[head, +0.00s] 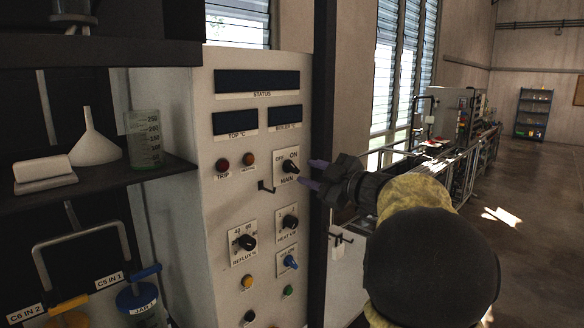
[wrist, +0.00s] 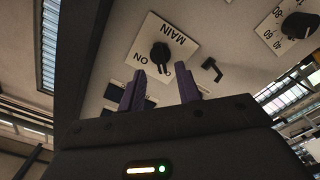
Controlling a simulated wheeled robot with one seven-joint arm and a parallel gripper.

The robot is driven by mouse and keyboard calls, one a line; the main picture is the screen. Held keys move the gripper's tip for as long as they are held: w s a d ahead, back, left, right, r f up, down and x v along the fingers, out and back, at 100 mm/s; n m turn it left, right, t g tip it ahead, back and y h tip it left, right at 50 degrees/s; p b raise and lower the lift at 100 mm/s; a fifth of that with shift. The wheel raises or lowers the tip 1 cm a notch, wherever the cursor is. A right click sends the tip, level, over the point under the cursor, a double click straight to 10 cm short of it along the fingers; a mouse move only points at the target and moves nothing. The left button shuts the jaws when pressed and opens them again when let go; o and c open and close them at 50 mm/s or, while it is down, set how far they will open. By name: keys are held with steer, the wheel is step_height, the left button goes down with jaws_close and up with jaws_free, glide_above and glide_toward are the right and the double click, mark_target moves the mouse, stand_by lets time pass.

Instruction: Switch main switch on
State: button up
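The main switch (head: 290,167) is a black rotary knob on a white plate marked OFF, ON and MAIN, on the pale control panel. In the wrist view the same knob (wrist: 160,55) lies just beyond my fingertips, roughly between their lines. I cannot tell for sure which mark its pointer faces. My gripper (head: 313,173) is right of the switch in the head view, its purple fingers pointing at the panel. The wrist view shows the fingers (wrist: 161,82) spread apart with nothing between them. They appear short of the knob.
A small dark hook (head: 266,187) sticks out left below the switch plate. A heater knob (head: 289,222), a reflux knob (head: 245,242) and a blue switch (head: 290,262) are lower down. The status display (head: 257,81) is dark. A shelf (head: 100,180) with glassware stands left.

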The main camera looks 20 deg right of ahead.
mark_target(295, 169)
steer(key=shift+p+x, duration=0.3)
steer(key=shift+x, duration=2.1)
steer(key=shift+w+a, duration=0.1)
steer(key=shift+w, duration=0.15)
jaws_close()
